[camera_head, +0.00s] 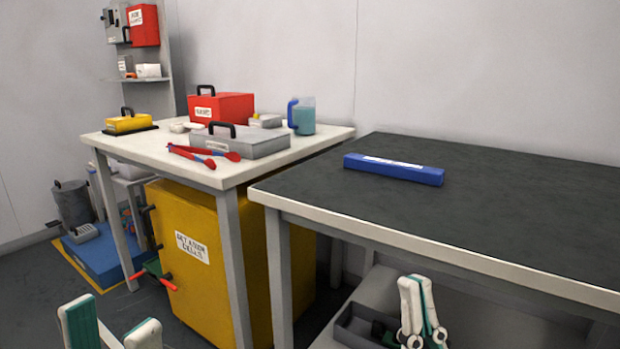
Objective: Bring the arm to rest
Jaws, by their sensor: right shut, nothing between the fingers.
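My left gripper (110,331) is at the bottom left edge of the head view. Its two white and teal fingers stand apart with nothing between them. My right gripper (421,305) is at the bottom, right of centre, in front of the dark-topped table (500,205) and below its top. Its fingers are together and hold nothing. Most of both arms is out of view.
A blue bar (394,169) with a white label lies on the dark table. The white table (333,135) holds a red box (222,106), a grey case (236,141), red-blue tongs (205,155) and a jug (302,117). A yellow cabinet (190,275) stands beneath.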

